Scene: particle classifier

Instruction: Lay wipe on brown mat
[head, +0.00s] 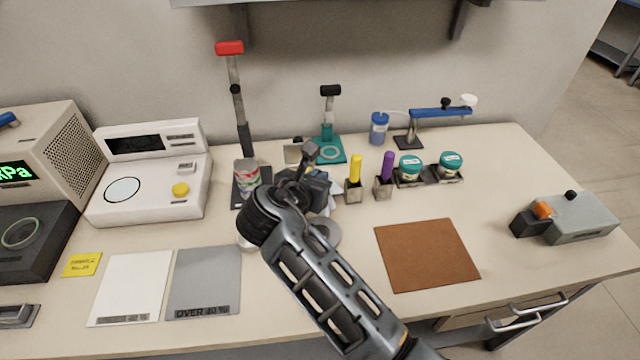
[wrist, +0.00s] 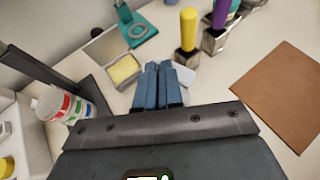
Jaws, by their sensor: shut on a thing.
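The brown mat (head: 428,254) lies flat and bare on the bench, right of my arm. In the wrist view the brown mat (wrist: 288,95) is at the right edge of the picture. My gripper (wrist: 158,68) has its blue fingers close together, shut on a pale wipe (wrist: 184,75) that shows at the right side of the fingers. In the head view the wipe (head: 337,187) shows only as a small white patch beside my gripper (head: 322,190). My own wrist hides most of it, and I cannot tell its height above the bench.
A yellow marker (head: 355,169) and a purple marker (head: 387,166) stand in holders behind the mat. Two teal-lidded jars (head: 410,167) stand farther right. A grey box (head: 580,218) is right of the mat. A striped can (head: 246,173) stands left of my gripper. Bench around the mat is clear.

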